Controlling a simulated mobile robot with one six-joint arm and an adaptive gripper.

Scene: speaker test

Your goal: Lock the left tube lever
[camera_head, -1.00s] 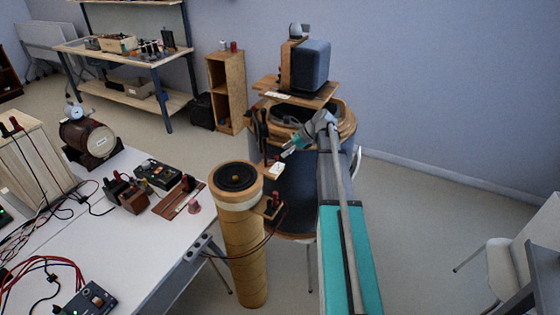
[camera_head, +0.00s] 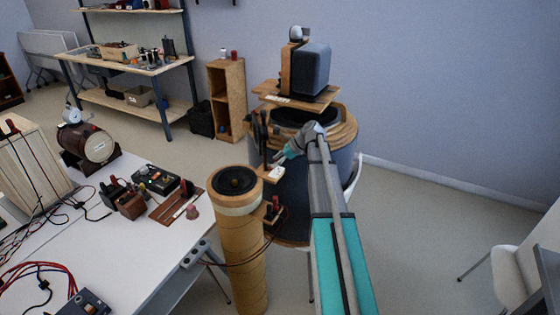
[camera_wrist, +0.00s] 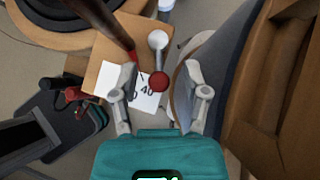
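The tall wooden tube (camera_head: 238,250) stands beside the white table, with a black speaker cone on top. A small wooden plate with a white card (camera_head: 275,172) is at its upper right. In the wrist view, a lever with a red ball (camera_wrist: 158,80), grey rod and pale round end (camera_wrist: 158,40) lies over the wooden plate (camera_wrist: 105,55) and its card marked "40" (camera_wrist: 146,97). My gripper (camera_wrist: 161,70) is open, its fingers on either side of the lever and apart from the red ball. My gripper (camera_head: 279,159) is just above the card in the head view; the lever is too small to make out there.
A dark rod (camera_wrist: 103,25) slants close to the left finger. A large round wooden-rimmed unit (camera_head: 345,130) with a blue-grey speaker box (camera_head: 313,70) stands behind. The white table (camera_head: 130,245) holds wired devices at left. Open floor (camera_head: 430,250) lies at right.

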